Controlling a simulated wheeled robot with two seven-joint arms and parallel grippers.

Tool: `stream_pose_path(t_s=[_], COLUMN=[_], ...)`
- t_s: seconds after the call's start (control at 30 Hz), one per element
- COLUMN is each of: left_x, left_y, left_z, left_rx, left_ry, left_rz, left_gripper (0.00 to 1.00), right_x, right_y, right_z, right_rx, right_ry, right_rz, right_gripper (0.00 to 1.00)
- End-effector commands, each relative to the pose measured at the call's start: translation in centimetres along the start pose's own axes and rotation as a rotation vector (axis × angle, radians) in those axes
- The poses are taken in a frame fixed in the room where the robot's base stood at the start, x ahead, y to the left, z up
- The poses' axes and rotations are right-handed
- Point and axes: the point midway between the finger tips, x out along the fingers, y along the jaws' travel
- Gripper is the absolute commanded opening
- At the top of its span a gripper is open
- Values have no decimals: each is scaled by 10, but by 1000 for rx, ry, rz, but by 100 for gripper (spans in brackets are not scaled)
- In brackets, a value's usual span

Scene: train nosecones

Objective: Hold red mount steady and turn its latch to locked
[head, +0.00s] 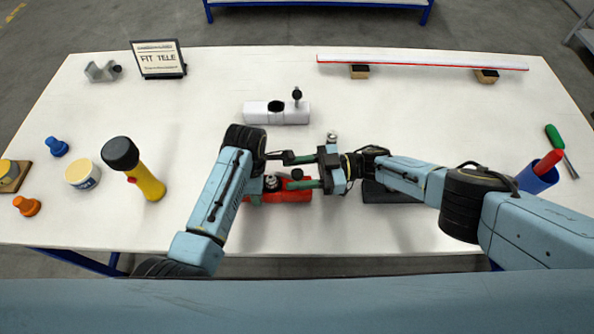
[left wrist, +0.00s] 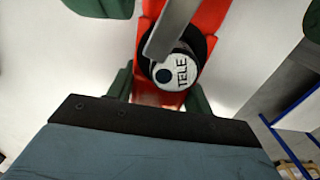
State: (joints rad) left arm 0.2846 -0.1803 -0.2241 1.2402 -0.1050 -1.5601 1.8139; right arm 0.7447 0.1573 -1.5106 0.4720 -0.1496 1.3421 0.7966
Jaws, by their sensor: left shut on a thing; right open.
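The red mount (head: 292,196) lies near the table's front middle, partly hidden under my arms. In the left wrist view it shows as a red body (left wrist: 206,22) with a black ring around a white disc marked TELE (left wrist: 182,76). The latch's grey bar (left wrist: 168,32) crosses above the disc's edge. My left gripper (left wrist: 160,97) is shut on the mount, with a green finger on each side. In the head view my right gripper (head: 287,172) is open over the mount, fingers pointing left. A dark round knob (head: 296,174), apparently the latch's, shows between its fingers.
A white mount (head: 258,114) with an upright knob stands behind. A dark mount (head: 392,191) lies under my right forearm. The table's back middle is clear.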

Motion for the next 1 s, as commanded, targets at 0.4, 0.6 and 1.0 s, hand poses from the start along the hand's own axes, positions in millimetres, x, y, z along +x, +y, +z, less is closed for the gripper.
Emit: stream_pose_path(t_s=[0.4, 0.6, 1.0], left_x=[0, 0, 0], left_y=[0, 0, 0], left_z=[-1, -1, -1], left_rx=[-2, -2, -2], left_ry=[0, 0, 0], left_rz=[0, 0, 1], left_gripper=[24, 24, 24], right_x=[-1, -1, 1], right_y=[0, -1, -3], right_z=[1, 1, 1], right_rx=[-5, 0, 5], right_ry=[2, 3, 7], right_rz=[64, 154, 453], right_gripper=[47, 47, 47])
